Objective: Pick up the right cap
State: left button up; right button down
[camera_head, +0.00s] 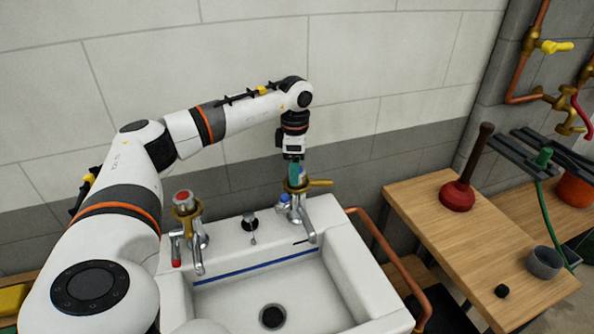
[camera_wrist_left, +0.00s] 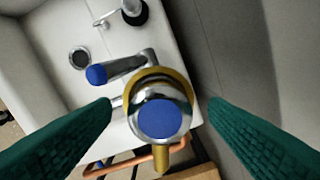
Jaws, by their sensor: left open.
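The right tap (camera_head: 297,202) stands on the back ledge of the sink, with a brass collar and a blue lever tip. Its round blue cap (camera_wrist_left: 160,119) faces my left wrist camera, ringed by chrome and brass. In the head view the cap is mostly hidden by my left gripper (camera_head: 295,172). That gripper points down over the tap. Its green fingers are open, one on each side of the cap in the left wrist view, with gaps between. The left tap has a red cap (camera_head: 182,197). My right gripper is not in view.
The white sink (camera_head: 345,262) holds a dark drain (camera_head: 272,316). A copper pipe (camera_head: 392,258) runs along its right side. A wooden table (camera_head: 425,212) on the right holds a red plunger (camera_head: 458,195), a grey cup (camera_head: 545,262) and a small black piece (camera_head: 502,291). A wall stands behind.

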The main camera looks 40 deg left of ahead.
pick_arm(q)
jog(key=shift+f, duration=1.15)
jog(key=shift+r, duration=0.1)
jog(key=c, duration=1.1)
